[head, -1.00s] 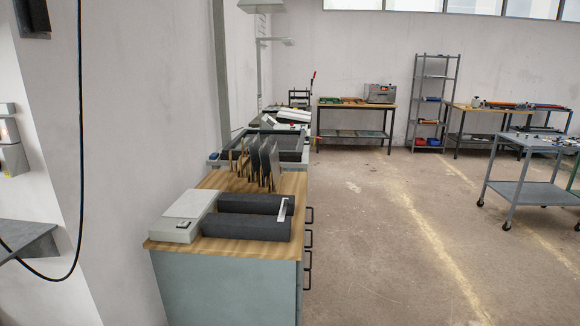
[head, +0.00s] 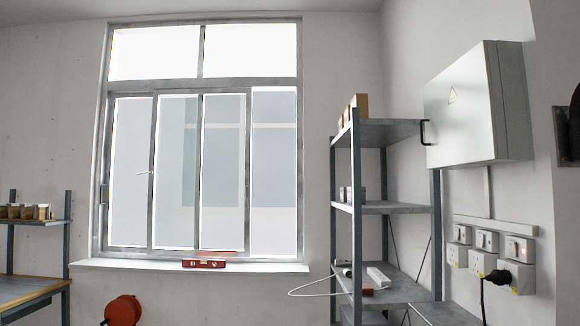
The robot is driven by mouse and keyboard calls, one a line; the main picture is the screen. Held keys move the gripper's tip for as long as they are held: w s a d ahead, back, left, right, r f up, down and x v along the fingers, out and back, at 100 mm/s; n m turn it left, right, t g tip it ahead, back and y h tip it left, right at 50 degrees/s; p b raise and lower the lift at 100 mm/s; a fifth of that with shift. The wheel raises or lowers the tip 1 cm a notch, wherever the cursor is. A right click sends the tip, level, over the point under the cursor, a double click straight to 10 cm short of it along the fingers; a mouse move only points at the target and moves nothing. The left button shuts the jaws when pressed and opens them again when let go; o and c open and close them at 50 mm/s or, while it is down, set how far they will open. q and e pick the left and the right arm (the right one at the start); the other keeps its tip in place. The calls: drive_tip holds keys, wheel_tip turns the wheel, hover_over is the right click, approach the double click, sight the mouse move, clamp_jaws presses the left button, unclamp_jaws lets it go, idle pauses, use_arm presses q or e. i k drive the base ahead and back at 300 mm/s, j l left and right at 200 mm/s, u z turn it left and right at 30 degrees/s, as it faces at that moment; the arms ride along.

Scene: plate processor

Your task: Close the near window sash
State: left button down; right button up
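The window (head: 201,83) fills the far wall left of centre, with two fixed panes on top and sliding sashes in grey frames below. A framed sash (head: 246,175) stands in the middle of the lower part, its right upright short of the right jamb. Between that upright and the jamb is a strip (head: 273,170) with no frame of its own; it looks open. A small light handle (head: 145,172) shows near the upright on the left. Which sash is the near one is hard to tell. Neither of my grippers is in view.
A red spirit level (head: 204,263) lies on the white sill (head: 120,264). A grey shelf rack (head: 385,208) stands right of the window. A grey wall cabinet (head: 465,110) hangs at right.

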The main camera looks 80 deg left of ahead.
sight(151, 250)
drive_tip(key=u, duration=3.1)
drive_tip(key=i+u, duration=0.2)
drive_tip(key=i+j+u, duration=0.15)
drive_tip(key=i+u, duration=0.25)
drive_tip(key=i, duration=0.95)
drive_tip(key=i+j+z, duration=0.15)
drive_tip(key=i, duration=1.35)
drive_tip(key=i+j+z, duration=0.1)
drive_tip(key=i+z, duration=0.2)
drive_tip(key=i+j+z, duration=0.25)
drive_tip(key=i, duration=0.2)
drive_tip(key=i+j+z, duration=0.15)
drive_tip(key=i+z, duration=0.15)
drive_tip(key=i, duration=0.05)
